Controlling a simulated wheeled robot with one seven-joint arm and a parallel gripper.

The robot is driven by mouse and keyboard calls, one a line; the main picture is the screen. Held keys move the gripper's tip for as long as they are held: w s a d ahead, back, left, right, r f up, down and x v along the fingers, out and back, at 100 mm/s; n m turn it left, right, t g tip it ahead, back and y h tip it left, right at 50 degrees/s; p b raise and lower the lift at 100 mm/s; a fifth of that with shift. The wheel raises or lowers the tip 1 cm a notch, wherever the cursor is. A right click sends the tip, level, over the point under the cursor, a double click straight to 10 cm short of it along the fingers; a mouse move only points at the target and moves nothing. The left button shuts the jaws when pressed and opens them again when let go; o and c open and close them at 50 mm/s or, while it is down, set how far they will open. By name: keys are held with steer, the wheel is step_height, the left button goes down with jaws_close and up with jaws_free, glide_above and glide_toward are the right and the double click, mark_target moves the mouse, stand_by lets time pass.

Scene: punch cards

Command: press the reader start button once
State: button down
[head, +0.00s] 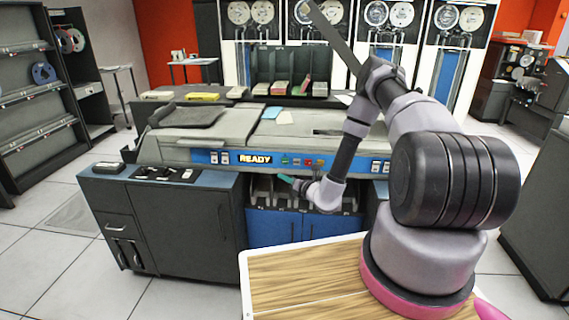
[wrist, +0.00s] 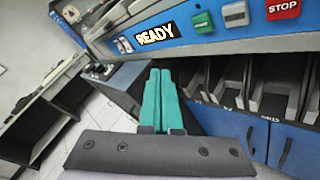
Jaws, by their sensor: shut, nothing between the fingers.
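A green button (wrist: 203,21) sits on the blue control strip beside the lit READY sign (wrist: 155,34) in the wrist view; its label is too small to read. In the head view the green button (head: 285,161) is just right of READY (head: 255,160). A grey-white button (wrist: 236,14) and a red STOP button (wrist: 283,9) follow to its right. My gripper (wrist: 160,71) has teal fingers pressed together, empty. In the head view my gripper (head: 285,178) is below the strip, near the green button's column. The fingertips appear apart from the button.
Open card pockets (wrist: 247,90) and blue doors (wrist: 232,125) lie below the strip. A dark cabinet (head: 165,220) with switches on top stands left of the reader. A wooden-topped surface (head: 300,275) lies under my arm's base. Card stacks (head: 203,96) rest behind.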

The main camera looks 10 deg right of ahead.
mark_target(287, 165)
steer(key=shift+w, duration=0.1)
steer(key=shift+w+d, duration=0.45)
steer(key=shift+w, duration=0.9)
steer(key=shift+w+d, duration=0.45)
steer(key=shift+w, duration=0.95)
steer(key=shift+w+d, duration=0.45)
steer(key=shift+w, duration=0.9)
steer(key=shift+w+d, duration=0.1)
steer(key=shift+w, duration=0.3)
